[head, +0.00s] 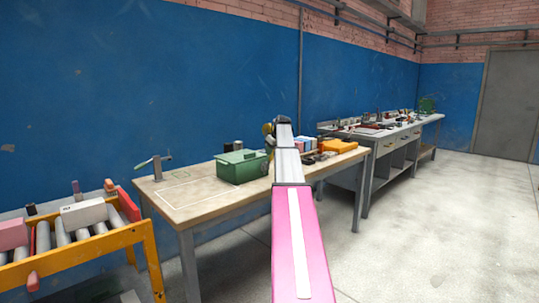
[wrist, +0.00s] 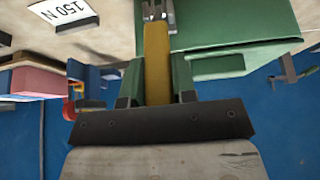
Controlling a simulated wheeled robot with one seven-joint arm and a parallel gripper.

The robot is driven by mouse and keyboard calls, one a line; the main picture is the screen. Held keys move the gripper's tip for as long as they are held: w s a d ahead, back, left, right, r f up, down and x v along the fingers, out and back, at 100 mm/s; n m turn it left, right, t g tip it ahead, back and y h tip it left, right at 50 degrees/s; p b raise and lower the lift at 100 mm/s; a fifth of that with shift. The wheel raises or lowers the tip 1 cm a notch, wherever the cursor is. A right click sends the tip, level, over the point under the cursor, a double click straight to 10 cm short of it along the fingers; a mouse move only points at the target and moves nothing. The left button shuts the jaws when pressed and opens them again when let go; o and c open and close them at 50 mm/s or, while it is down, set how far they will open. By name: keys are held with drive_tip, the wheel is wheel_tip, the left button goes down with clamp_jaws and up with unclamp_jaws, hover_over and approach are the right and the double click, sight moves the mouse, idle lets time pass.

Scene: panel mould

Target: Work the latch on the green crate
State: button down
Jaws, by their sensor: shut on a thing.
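The green crate (head: 236,168) stands on the wooden bench, with a dark handle on its lid. In the wrist view its green side (wrist: 240,35) fills the upper right. A mustard-yellow lever (wrist: 157,50), seemingly the latch, runs down from a grey metal bracket (wrist: 153,10) at the crate. My gripper (wrist: 157,68) is shut on this lever, one finger on each side. The lever's lower end is hidden by my gripper's dark body.
The wooden bench (head: 190,198) also carries a green clamp-like tool (head: 153,163) at the left and an orange case (head: 338,146) at the right. A roller conveyor (head: 75,250) stands at the left. The floor at right is clear.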

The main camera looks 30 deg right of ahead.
drive_tip(key=shift+w+r+g, duration=0.1)
drive_tip(key=shift+w+g, duration=0.2)
drive_tip(key=c, duration=0.9)
unclamp_jaws()
drive_tip(key=v, duration=1)
drive_tip(key=shift+s+a+r, duration=0.1)
drive_tip(key=shift+a+r, duration=0.05)
drive_tip(key=shift+r, duration=0.25)
drive_tip(key=shift+s, duration=0.1)
